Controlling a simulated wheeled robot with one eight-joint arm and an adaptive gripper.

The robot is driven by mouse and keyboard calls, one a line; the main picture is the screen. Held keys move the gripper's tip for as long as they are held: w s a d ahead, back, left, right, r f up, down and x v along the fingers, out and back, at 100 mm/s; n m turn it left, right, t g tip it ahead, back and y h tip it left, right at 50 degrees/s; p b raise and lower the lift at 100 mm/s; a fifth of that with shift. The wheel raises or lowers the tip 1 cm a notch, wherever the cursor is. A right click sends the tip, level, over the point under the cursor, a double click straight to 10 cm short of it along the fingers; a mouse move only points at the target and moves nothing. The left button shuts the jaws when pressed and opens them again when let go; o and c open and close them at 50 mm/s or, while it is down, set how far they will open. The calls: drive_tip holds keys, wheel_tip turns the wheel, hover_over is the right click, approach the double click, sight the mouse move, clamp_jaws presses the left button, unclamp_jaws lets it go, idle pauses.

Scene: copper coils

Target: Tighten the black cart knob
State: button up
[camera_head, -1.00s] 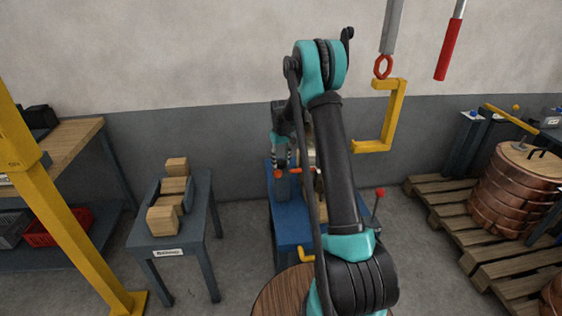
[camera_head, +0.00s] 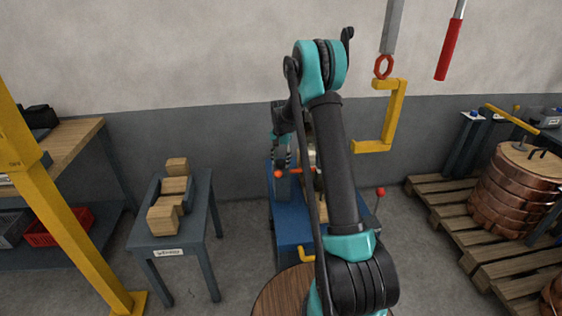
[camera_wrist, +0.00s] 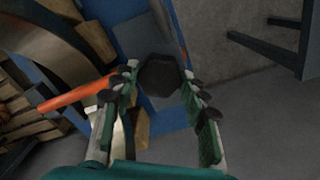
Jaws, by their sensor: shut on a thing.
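The black knob (camera_wrist: 159,73) shows in the wrist view as a dark, faceted round head above the blue cart (camera_wrist: 180,113). My gripper (camera_wrist: 162,80) has its fingers on either side of the knob and is shut on it. In the head view my gripper (camera_head: 282,160) points down at the left side of the blue cart (camera_head: 290,222). The knob cannot be made out there. My own arm covers much of the cart's right side.
An orange bar (camera_wrist: 75,93) lies close to the left finger, also visible in the head view (camera_head: 300,171). A red-tipped lever (camera_head: 380,192) stands right of the cart. A small table with wooden blocks (camera_head: 170,205) is left. A yellow hook (camera_head: 393,115) hangs above right.

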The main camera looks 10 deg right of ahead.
sight(281, 162)
drive_tip(key=m, duration=0.5)
drive_tip(key=shift+m, duration=0.3)
idle(0.4)
drive_tip(key=o, duration=1.2)
drive_tip(key=shift+c, duration=0.2)
drive_tip(key=shift+r, duration=0.1)
wheel_tip(281, 162, up, 12)
